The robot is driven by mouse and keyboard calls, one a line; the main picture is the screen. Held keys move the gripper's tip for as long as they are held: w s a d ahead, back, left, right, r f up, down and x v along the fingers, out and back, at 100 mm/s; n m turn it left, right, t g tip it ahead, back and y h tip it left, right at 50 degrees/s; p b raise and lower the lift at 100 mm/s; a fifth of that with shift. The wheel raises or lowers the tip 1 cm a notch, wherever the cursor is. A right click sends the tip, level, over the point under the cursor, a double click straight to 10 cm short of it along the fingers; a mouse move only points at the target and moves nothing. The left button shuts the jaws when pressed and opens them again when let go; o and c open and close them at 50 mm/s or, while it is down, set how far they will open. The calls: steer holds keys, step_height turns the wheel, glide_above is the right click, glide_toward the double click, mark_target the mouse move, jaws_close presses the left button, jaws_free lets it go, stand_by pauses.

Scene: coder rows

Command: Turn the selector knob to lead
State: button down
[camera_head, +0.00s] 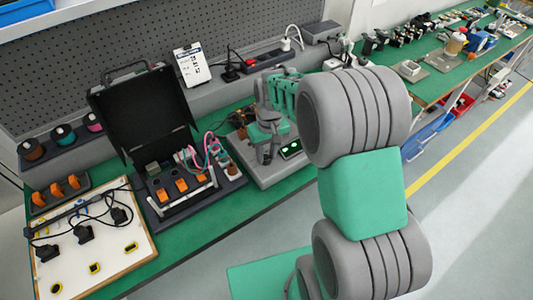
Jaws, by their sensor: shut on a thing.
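My gripper (266,157) points down at the grey tester box (252,175) on the green bench, left of the box's small lit green display (291,148). The fingers look shut on the selector knob at the top of this box. The knob itself is hidden by the fingers, so I cannot tell which way it points or read any marks around it. My large arm links cover the right middle of the view.
An open black case (140,103) with orange parts and wires stands left of the box. A white board (90,245) with cables lies at the far left. A white card (191,64) and a power strip (262,61) are behind. The floor (470,225) at right is clear.

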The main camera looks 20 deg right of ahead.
mark_target(267, 158)
steer(key=m, duration=0.6)
steer(key=shift+a, duration=0.1)
steer(key=m, duration=0.5)
steer(key=shift+m+t, duration=0.3)
steer(key=shift+m, duration=0.1)
steer(key=c, duration=1.1)
jaws_free()
steer(key=r, duration=0.4)
steer(key=r+b, duration=0.1)
steer(key=r, duration=0.2)
steer(key=shift+s+r, duration=0.2)
steer(key=shift+r, duration=0.2)
